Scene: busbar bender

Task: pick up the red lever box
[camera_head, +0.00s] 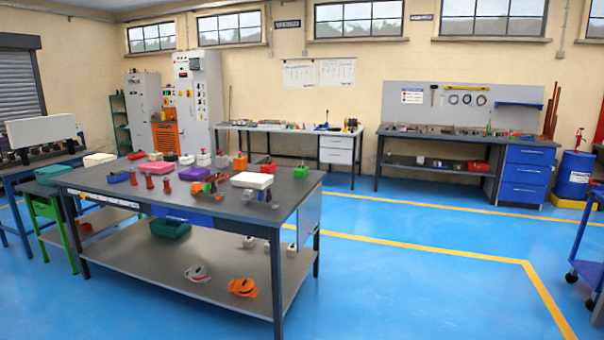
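Several small red things stand on the grey workbench (110,198) in front of me. A small red box-like piece (268,168) is near its back right, behind a white-lidded box. Another red piece (137,155) is at the back left. Red insulator-shaped posts (149,181) stand at the front middle. All are too small to tell which one is the lever box, and no lever can be made out clearly. Neither of my grippers shows in the view.
Pink (155,168) and purple (194,173) trays and a white-lidded box (252,180) crowd the benchtop. The lower shelf holds a green bin (170,228) and an orange piece (243,287). Blue floor is open to the right; a blue cart (588,240) stands at the right edge.

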